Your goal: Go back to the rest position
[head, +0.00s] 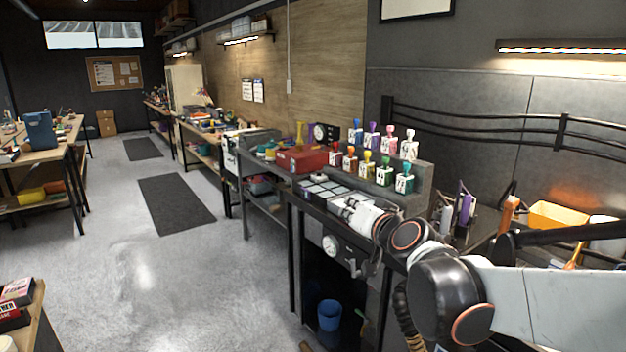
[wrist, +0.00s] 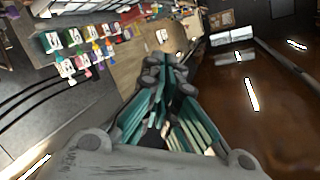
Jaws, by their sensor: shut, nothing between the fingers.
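My gripper (wrist: 168,62) shows in the wrist view, with grey linkages and teal finger parts. Its fingertips meet at the top of the hand, and nothing shows between them. In the head view my white and black arm reaches in from the right edge, over the front of the workbench. The fingers cannot be made out clearly there. The wrist view is tilted, with the coloured bottles (wrist: 70,40) at its upper left, apart from the fingers.
Several bottles with coloured tops (head: 385,172) stand on a stepped rack behind my arm. A red box (head: 302,159) sits to their left. An orange bin (head: 556,216) is at the right. A blue bucket (head: 329,315) stands below the bench. The grey floor (head: 150,265) at left is open.

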